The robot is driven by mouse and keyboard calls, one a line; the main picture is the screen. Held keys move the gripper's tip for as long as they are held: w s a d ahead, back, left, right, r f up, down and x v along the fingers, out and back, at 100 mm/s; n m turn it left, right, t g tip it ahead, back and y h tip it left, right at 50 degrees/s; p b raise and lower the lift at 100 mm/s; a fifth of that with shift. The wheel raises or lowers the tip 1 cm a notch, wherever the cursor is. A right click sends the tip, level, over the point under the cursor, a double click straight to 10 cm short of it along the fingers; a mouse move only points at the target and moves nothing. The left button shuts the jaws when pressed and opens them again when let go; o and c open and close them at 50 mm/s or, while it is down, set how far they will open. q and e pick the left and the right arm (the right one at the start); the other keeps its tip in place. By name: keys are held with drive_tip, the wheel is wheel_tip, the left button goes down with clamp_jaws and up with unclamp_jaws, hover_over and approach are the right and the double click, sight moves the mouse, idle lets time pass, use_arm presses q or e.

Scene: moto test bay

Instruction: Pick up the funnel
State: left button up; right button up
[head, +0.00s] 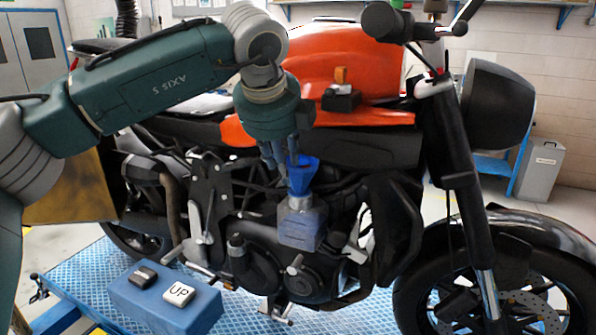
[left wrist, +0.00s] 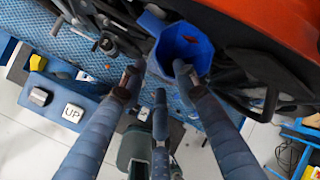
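The blue funnel (head: 303,178) stands upright with its spout toward the grey neck of a translucent blue container (head: 302,230), in front of the motorcycle engine. In the left wrist view the wide, angular mouth of the funnel (left wrist: 183,45) lies beyond my fingertips, up and to the right. My left gripper (head: 280,162) points down just left of the funnel in the head view. Its fingers (left wrist: 156,77) are spread apart with nothing between them. One fingertip overlaps the near rim in the left wrist view; I cannot tell if it touches. My right gripper is not visible.
The motorcycle's orange tank (head: 345,60) rises behind my gripper and carries a small black box with an orange part (head: 341,98). Handlebar and front fork stand to the right. A blue control box (head: 150,308) with an UP button sits on the blue platform (head: 85,262).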

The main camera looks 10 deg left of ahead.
use_arm(q)
drive_tip(key=shift+x, duration=1.2)
drive_tip(key=c, duration=0.3)
drive_tip(key=shift+s+r, duration=0.1)
drive_tip(key=shift+s, duration=0.05)
clamp_jaws()
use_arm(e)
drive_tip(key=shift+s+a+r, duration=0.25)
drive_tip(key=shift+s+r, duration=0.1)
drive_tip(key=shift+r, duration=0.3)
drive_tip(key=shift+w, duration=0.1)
